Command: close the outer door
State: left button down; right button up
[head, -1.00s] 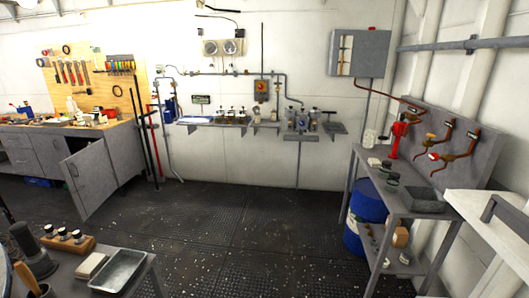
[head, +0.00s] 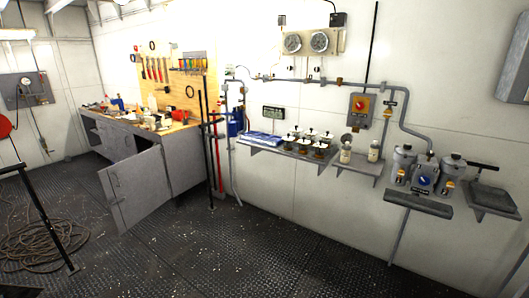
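No door that I can tell to be the outer door shows in the head view. The only open door in sight is a grey cabinet door (head: 135,190) on the workbench (head: 185,160) at the left; it stands swung out over the deck. Neither of my grippers is in view.
A coiled hose or rope (head: 40,245) lies on the deck at the left, beside a black metal stand (head: 55,220). Wall shelves (head: 290,152) with bottles and canisters run along the right. The dark deck (head: 240,250) in the middle is clear.

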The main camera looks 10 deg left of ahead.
aim_at(141, 177)
jog(key=i+j+u, duration=0.3)
jog(key=i+u, duration=0.15)
jog(key=i, duration=0.2)
jog(key=i+j+u, duration=0.1)
jog(key=i+u, duration=0.3)
jog(key=i, duration=0.3)
jog(key=i+j+u, duration=0.1)
jog(key=j, duration=0.25)
jog(key=i+j+u, duration=0.1)
jog(key=j, duration=0.25)
jog(key=i+j, duration=0.2)
jog(key=j, duration=0.15)
jog(key=i+j+u, duration=0.15)
jog(key=j, duration=0.2)
jog(key=i+j+u, duration=0.1)
jog(key=j, duration=0.25)
jog(key=i, duration=0.7)
jog(key=i+j+z, duration=0.1)
jog(key=i, duration=0.55)
